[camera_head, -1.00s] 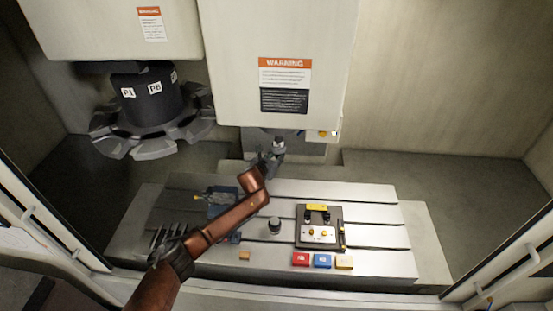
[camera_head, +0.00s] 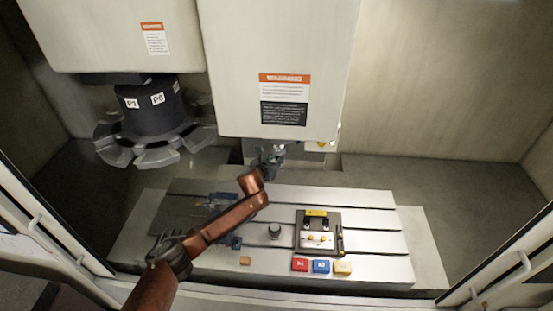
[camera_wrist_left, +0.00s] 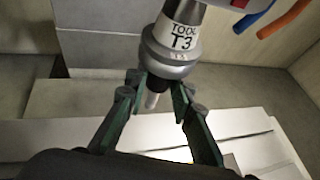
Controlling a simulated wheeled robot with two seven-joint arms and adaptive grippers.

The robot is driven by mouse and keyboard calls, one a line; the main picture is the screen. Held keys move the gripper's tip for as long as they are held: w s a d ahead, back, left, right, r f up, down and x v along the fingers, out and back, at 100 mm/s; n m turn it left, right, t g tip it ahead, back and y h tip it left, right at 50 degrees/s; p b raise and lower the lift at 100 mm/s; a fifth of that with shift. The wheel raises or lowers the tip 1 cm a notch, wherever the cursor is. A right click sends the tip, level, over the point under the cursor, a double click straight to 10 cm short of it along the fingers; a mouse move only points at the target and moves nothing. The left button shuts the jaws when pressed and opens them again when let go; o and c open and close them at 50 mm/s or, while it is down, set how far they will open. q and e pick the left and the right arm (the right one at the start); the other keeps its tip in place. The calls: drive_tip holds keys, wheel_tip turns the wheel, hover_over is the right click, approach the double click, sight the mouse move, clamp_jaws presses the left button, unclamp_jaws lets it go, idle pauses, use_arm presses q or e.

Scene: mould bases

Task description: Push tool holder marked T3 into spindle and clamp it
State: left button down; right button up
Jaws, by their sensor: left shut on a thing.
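The tool holder marked T3 (camera_wrist_left: 180,45) is upright, slightly tilted in the left wrist view, with its label facing the camera. My left gripper (camera_wrist_left: 162,88) is shut on its narrow lower end. In the head view my left gripper (camera_head: 268,158) is just below the front edge of the white spindle housing (camera_head: 275,60), which hides most of the holder. The holder's upper end runs out of the top of the left wrist view, so I cannot tell how far it sits in the spindle. My right gripper is not in view.
A tool carousel (camera_head: 150,140) hangs at left. Orange (camera_wrist_left: 288,25) and blue hoses (camera_wrist_left: 255,18) are near the holder.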

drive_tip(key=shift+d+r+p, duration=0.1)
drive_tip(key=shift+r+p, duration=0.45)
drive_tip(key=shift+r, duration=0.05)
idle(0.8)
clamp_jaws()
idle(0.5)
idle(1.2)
